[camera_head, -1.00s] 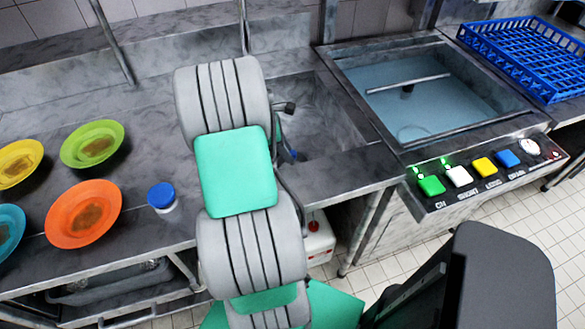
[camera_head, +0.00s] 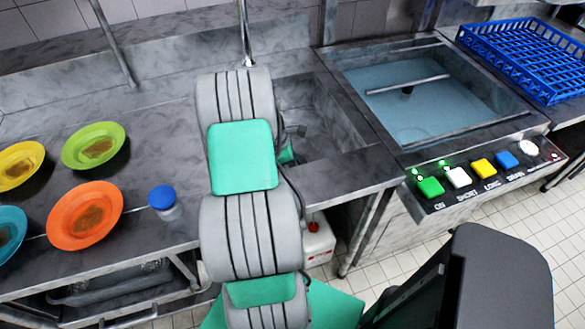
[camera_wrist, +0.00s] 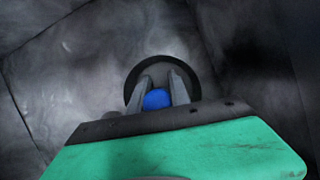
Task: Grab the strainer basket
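The strainer basket (camera_wrist: 131,87) shows in the wrist view as a dark round shape with a blue knob (camera_wrist: 157,99), down in the sink basin. My gripper (camera_wrist: 160,80) is over it, with its two grey fingers apart, one on each side of the knob. I see no clear grip on the knob, and contact is hard to judge in the dim light. In the head view my arm hides the strainer basket and most of my gripper, which reaches down into the sink (camera_head: 325,125).
Right of the sink is a water-filled tank (camera_head: 430,110) with a button panel (camera_head: 480,178). A blue rack (camera_head: 530,55) stands at the far right. Several coloured plates and a blue-lidded jar (camera_head: 162,198) sit on the counter to the left. Sink walls surround my gripper.

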